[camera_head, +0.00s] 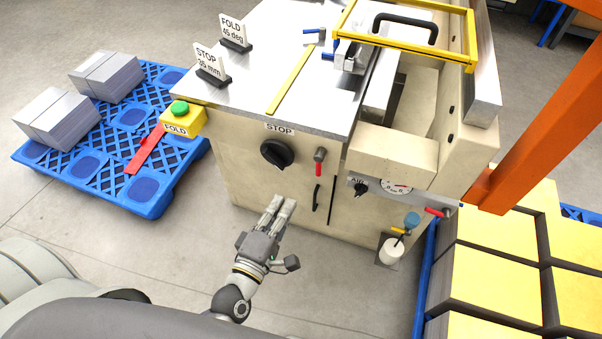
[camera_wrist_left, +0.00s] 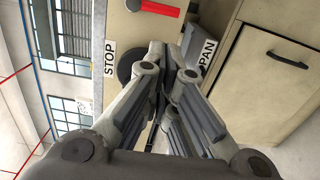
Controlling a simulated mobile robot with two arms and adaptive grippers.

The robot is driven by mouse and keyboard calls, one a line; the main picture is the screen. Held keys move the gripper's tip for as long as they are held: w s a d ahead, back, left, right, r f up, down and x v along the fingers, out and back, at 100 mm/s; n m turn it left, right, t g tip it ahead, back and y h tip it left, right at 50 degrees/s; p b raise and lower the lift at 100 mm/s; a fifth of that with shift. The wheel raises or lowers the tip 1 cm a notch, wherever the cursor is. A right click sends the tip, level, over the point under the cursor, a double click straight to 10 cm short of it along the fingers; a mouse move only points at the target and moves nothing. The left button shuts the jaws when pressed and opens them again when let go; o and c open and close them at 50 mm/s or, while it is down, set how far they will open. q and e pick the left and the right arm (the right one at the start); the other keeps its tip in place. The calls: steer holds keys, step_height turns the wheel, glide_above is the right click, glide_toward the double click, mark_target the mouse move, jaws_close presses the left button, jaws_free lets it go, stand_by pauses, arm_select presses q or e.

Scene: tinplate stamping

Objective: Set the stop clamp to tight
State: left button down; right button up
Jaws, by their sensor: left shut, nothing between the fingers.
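The machine front carries a STOP label (camera_head: 279,128), a black round knob (camera_head: 277,153) below it and a red-handled lever (camera_head: 319,160) to the knob's right. My left gripper (camera_head: 285,204) is shut and empty, below the knob and lever and apart from both. In the left wrist view the red handle (camera_wrist_left: 160,7) is at the top, and the STOP label (camera_wrist_left: 109,58) is left of my fingertips (camera_wrist_left: 168,52), which partly hide the knob. My right gripper is out of view.
A black door handle (camera_head: 317,197) is right of my left gripper. An air gauge (camera_head: 397,187) and another red lever (camera_head: 438,212) are farther right. A green FOLD button (camera_head: 179,108) is left. Blue pallet (camera_head: 148,211) and orange post (camera_head: 545,110) flank the machine.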

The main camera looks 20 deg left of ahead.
mark_target(320, 163)
arm_select(q)
steer(key=shift+w, duration=0.1)
steer(key=w, duration=0.6)
steer(key=w+d+p, duration=0.1)
steer(key=w, duration=0.2)
steer(key=shift+w, duration=0.4)
